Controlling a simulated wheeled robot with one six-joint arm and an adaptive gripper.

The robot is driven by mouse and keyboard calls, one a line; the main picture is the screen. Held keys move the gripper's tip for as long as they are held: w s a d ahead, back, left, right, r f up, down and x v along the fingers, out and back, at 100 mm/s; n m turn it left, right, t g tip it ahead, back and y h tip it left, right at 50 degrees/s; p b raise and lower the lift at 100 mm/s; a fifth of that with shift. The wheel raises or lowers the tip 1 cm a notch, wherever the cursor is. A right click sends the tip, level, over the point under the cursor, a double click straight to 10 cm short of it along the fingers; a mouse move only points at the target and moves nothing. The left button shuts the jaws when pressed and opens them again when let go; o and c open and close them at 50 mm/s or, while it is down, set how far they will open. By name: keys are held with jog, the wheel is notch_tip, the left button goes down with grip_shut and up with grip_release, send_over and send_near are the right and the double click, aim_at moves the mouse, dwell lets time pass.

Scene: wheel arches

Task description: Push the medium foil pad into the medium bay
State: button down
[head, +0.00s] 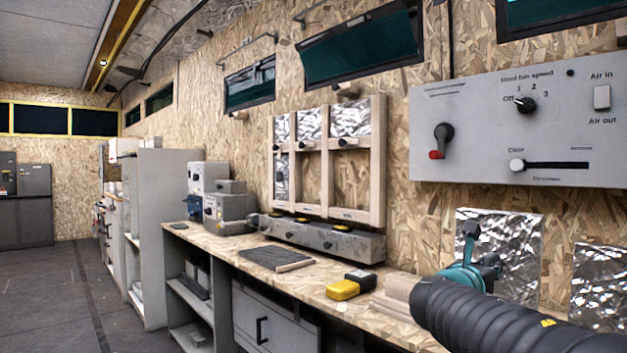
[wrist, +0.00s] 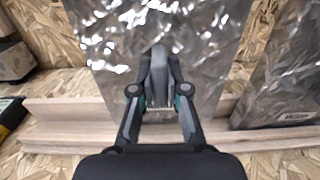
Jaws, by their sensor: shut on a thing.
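A wrinkled silver foil pad (head: 515,235) stands against the wall at the right of the bench. My gripper (head: 478,250) is at this pad, its fingers closed in front of the foil. In the wrist view my gripper (wrist: 158,92) covers the middle of the same pad (wrist: 105,45); the exact contact is hidden. Another foil pad (head: 603,285) stands to its right, also in the wrist view (wrist: 285,85). A wooden frame (head: 378,165) on the wall has several bays. Foil shows in its upper part and left column; bare board shows in the lower middle and right bays.
The bench (head: 225,238) holds a yellow tool (head: 343,290), a dark mat (head: 275,258) and a long grey box (head: 320,238) below the frame. A grey control panel (head: 470,175) juts above the pads. Wooden strips (wrist: 65,110) run along the pads' foot.

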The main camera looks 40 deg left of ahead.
jog(key=shift+s+r, duration=0.1)
jog(key=shift+r, duration=0.35)
jog(key=s+r, duration=0.3)
jog(key=s, duration=0.3)
jog(key=shift+s+a, duration=0.25)
jog(key=shift+s, duration=0.15)
